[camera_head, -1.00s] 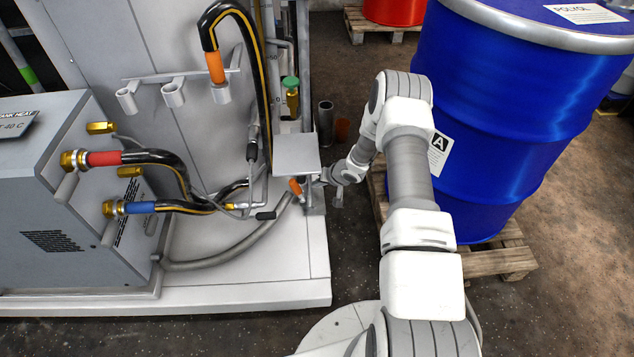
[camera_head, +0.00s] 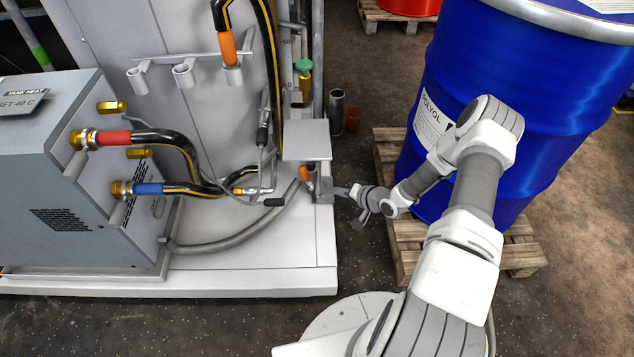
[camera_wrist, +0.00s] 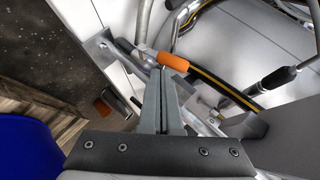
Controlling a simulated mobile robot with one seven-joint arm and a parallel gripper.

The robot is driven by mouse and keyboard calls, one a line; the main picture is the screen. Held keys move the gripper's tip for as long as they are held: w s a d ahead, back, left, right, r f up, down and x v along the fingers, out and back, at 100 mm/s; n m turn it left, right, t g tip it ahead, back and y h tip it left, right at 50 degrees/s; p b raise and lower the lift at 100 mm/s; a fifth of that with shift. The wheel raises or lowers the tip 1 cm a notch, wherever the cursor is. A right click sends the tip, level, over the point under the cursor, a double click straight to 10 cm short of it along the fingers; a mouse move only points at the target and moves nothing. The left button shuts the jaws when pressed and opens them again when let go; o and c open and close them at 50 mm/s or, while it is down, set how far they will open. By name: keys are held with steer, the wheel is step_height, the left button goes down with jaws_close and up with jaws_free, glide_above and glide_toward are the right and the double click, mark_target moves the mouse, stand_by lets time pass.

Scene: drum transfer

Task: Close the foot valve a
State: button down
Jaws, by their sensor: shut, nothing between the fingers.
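My gripper (camera_head: 343,191) reaches in from the right at bracket height. In the wrist view its fingers (camera_wrist: 160,72) are together and empty, close to the handle. Whether they touch it I cannot tell. The valve body is mostly hidden behind the fingers.
The tank heat unit (camera_head: 70,190) with hoses is at left. A metal cup (camera_head: 337,100) stands on the floor behind.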

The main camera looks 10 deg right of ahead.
mark_target(307, 178)
steer(key=w+a+f+m+t+b, duration=0.2)
steer(key=w+t+b, duration=0.1)
steer(key=w, duration=0.1)
steer(key=w+a+f+m+t+b, duration=0.2)
steer(key=w+b, duration=0.2)
steer(key=w, duration=0.1)
steer(key=shift+w+m+t+h, duration=0.2)
steer(key=shift+m+t+h, duration=0.1)
steer(key=shift+t, duration=0.1)
stand_by(0.4)
steer(key=shift+a+r, duration=0.15)
steer(key=shift+a+n+g+h+p, duration=0.15)
steer(key=shift+n+g+h+p, duration=0.25)
steer(key=shift+p, duration=0.35)
